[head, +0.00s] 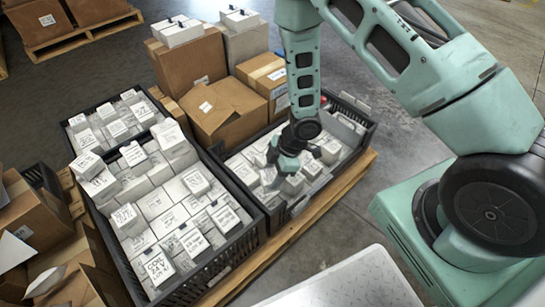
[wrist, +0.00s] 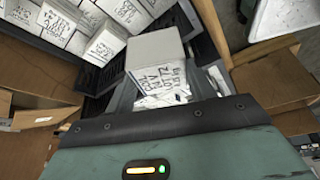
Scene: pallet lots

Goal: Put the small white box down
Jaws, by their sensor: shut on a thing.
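The small white box (wrist: 157,65) shows in the wrist view, with handwritten black lettering on its side. It lies between the dark fingers, and my gripper (head: 279,160) is shut on it. In the head view my gripper points down into the right black crate (head: 258,218), low among its white boxes. There the held box is hard to tell from its neighbours, and whether it touches them cannot be told.
A fuller black crate (head: 262,226) of white boxes stands to the left, with another crate behind it. Cardboard boxes (head: 225,108) stand behind the right crate. The crates rest on a wooden pallet (head: 290,238). Open cartons lie at far left.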

